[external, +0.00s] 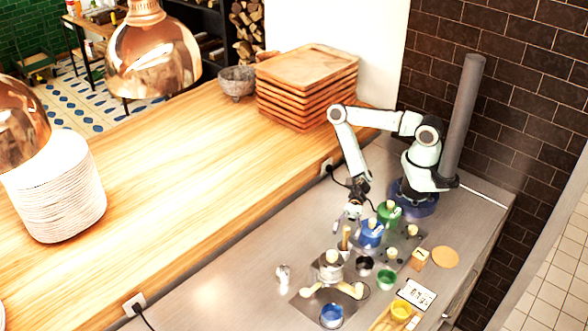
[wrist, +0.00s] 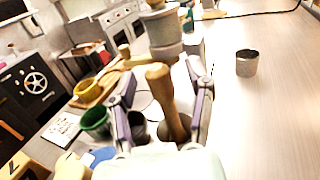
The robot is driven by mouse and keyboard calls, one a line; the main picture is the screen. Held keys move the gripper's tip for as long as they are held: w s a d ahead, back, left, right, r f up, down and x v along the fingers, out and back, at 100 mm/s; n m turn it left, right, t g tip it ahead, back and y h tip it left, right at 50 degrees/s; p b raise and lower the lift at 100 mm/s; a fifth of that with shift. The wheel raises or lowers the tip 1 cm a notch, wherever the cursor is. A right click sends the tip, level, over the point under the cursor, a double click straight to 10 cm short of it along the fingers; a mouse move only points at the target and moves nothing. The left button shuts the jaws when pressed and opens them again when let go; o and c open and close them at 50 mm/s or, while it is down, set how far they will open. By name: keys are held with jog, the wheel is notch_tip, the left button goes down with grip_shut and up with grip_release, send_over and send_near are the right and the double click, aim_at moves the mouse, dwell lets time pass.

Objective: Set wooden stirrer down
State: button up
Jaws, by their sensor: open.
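The wooden stirrer (wrist: 168,100) shows large in the wrist view, between the two fingers of my gripper (wrist: 161,78). The fingers stand apart, with visible gaps beside the stirrer. In the external view the stirrer (external: 346,237) stands roughly upright just below my gripper (external: 349,213), near the left side of the grey work area. Its lower end is hard to make out, and I cannot tell exactly what it rests on.
A stacked metal pot (external: 330,265) stands close in front of the stirrer. Blue (external: 370,233) and green (external: 387,213) containers crowd the right side. A small grey cup (wrist: 247,63) stands alone.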

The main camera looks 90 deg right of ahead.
jog(key=shift+a, duration=0.1)
grip_shut()
jog(key=shift+r, duration=0.1)
